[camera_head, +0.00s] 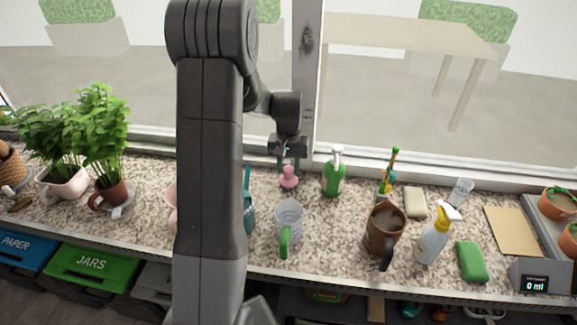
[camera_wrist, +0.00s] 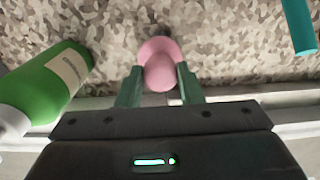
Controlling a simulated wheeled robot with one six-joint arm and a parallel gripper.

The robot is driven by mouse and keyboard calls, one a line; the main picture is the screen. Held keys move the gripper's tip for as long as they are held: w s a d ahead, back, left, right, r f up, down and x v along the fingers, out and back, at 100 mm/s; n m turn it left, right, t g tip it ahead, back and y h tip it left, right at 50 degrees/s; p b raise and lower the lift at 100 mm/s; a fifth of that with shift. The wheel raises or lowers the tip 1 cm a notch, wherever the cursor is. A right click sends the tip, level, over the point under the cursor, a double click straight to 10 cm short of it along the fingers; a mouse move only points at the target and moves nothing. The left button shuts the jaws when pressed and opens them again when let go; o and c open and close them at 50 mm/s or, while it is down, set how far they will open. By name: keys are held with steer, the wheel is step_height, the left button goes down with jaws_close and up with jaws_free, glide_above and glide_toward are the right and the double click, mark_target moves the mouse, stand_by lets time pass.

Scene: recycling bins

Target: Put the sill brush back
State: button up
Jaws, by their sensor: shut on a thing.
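My gripper (camera_head: 289,163) points down over the sill, just in front of the window frame. Its green fingers (camera_wrist: 159,80) are shut on a pink thing with a rounded top and a wider lower part. This pink thing (camera_wrist: 158,70) sits between the fingertips in the wrist view, and it also shows under the gripper in the head view (camera_head: 288,179). I cannot make out bristles on it, so I cannot tell whether it is the sill brush. A yellow and green handled brush (camera_head: 391,166) stands upright at the back, right of the green bottle.
A green pump bottle (camera_head: 333,179) stands close right of my gripper. A clear jug (camera_head: 288,217) with a green handle is in front. Potted plants (camera_head: 66,182) stand left; the window is behind.

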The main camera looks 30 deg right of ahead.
mark_target(288, 169)
steer(key=o, duration=1)
step_height(288, 169, up, 12)
steer(key=shift+r, duration=0.1)
